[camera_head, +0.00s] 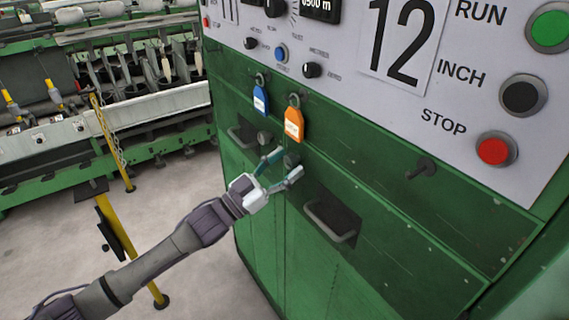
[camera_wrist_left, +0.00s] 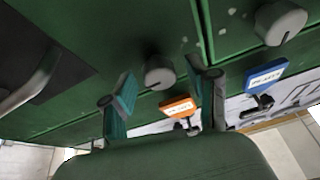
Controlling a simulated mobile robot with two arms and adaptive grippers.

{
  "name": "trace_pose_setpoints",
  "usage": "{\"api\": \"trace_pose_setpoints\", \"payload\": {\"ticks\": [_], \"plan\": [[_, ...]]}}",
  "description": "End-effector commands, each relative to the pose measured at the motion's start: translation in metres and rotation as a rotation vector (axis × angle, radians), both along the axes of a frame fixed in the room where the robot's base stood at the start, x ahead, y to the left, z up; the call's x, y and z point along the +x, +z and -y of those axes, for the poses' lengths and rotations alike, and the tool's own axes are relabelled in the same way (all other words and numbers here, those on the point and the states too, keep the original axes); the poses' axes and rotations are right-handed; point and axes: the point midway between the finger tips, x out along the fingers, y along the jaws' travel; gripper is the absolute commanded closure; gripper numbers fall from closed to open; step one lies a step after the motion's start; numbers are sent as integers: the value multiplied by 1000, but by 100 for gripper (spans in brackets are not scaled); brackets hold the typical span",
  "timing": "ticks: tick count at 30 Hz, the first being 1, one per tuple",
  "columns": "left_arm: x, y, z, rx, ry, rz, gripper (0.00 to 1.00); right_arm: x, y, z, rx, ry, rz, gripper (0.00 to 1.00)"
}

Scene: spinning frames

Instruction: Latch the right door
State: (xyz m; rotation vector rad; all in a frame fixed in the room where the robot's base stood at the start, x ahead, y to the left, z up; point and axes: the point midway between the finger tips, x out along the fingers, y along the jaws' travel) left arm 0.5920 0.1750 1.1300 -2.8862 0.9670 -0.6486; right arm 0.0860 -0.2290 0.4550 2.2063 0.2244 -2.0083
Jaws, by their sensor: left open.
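The right door (camera_head: 320,268) is a green cabinet panel below the white control face, and it looks flush with the front. It has a recessed bar handle (camera_head: 331,221) and a dark round latch knob (camera_head: 291,161) at its upper left. My left gripper (camera_head: 283,166) is open at this knob, its fingers reaching toward the cabinet front. In the left wrist view the knob (camera_wrist_left: 159,72) shows between the two teal-padded fingers, and I cannot tell whether they touch it. The handle (camera_wrist_left: 32,84) is at the left there. My right gripper is not in view.
The left door has its own knob (camera_head: 264,138) and handle (camera_head: 241,136). A blue tag (camera_head: 260,99) and an orange tag (camera_head: 294,124) hang on keys above the knobs. A black key-like part (camera_head: 421,168) sticks out at right. A yellow post (camera_head: 131,245) stands at left; floor between is clear.

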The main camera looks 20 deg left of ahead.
Motion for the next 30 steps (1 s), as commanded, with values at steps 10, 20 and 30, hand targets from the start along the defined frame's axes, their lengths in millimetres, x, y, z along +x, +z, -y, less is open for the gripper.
{"api": "trace_pose_setpoints", "payload": {"ticks": [10,20,30], "plan": [[0,0,0,-1,0,1,84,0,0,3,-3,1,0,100],[0,0,0,-1,0,1,100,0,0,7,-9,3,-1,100],[11,1,0,-69,1,-51,100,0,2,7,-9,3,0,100]]}}
